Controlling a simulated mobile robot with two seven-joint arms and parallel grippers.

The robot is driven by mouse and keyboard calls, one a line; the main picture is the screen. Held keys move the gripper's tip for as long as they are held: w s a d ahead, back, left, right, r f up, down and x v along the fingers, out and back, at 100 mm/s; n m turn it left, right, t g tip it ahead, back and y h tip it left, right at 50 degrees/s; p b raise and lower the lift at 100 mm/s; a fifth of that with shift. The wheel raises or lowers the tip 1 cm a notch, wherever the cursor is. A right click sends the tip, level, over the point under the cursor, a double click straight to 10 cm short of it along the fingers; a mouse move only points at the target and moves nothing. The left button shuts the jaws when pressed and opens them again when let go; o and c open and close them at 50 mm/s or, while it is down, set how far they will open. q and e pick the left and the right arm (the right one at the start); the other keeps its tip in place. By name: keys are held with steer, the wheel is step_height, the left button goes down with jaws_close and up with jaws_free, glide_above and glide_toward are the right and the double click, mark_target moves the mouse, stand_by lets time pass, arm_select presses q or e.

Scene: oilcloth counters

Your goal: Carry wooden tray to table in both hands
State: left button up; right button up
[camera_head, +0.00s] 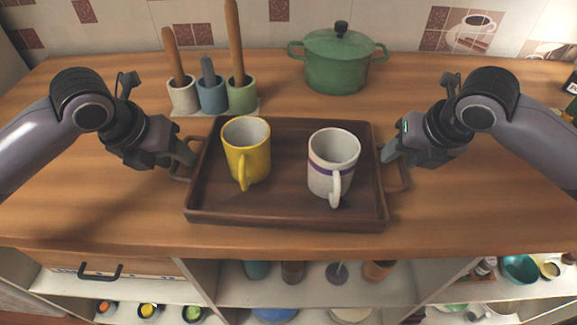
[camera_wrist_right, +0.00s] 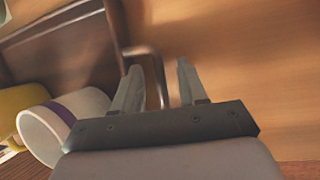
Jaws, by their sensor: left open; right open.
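The dark brown wooden tray (camera_head: 285,211) lies flat on the wooden counter, with a handle at each short end. A yellow mug (camera_head: 246,155) and a white mug with a purple band (camera_head: 331,163) stand upright in it. My left gripper (camera_head: 189,158) is open at the tray's left handle (camera_head: 179,174). My right gripper (camera_head: 387,157) is open at the right handle (camera_head: 398,178). In the right wrist view the open fingers (camera_wrist_right: 157,82) are close to the metal-looking handle (camera_wrist_right: 146,52), with one finger overlapping it; contact is unclear.
Behind the tray stand a utensil holder with three cups (camera_head: 212,94) and a green lidded pot (camera_head: 337,62). The counter (camera_head: 100,215) is clear in front and to the sides. Open shelves with bowls and jars lie below its front edge.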

arm_select(q)
jaws_close()
arm_select(e)
jaws_close()
arm_select(q)
steer(key=shift+w+r, duration=0.1)
arm_select(e)
steer(key=shift+w+r, duration=0.1)
steer(key=shift+r, duration=0.05)
